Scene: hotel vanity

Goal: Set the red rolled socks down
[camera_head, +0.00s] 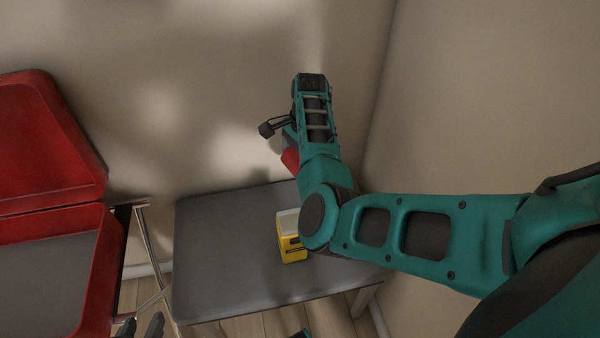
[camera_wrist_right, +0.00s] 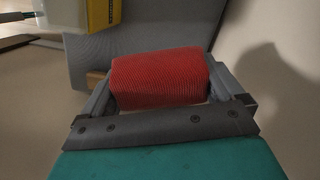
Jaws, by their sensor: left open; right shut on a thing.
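The red rolled socks (camera_wrist_right: 160,78) are a ribbed red roll held between the fingers of my right gripper (camera_wrist_right: 163,88) in the right wrist view. In the head view a small part of the socks (camera_head: 290,158) shows beside my right wrist, near the wall and above the back edge of the grey bench; my arm hides the rest. My left gripper (camera_head: 140,326) is at the bottom left edge of the head view, its two dark fingers apart with nothing seen between them.
The grey bench (camera_head: 220,250) has a yellow box (camera_head: 292,248) on it, partly behind my right arm. The bench's left part is clear. An open red suitcase (camera_head: 97,275) stands at the left by a metal-legged rack (camera_head: 141,235). Walls close off the back and right.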

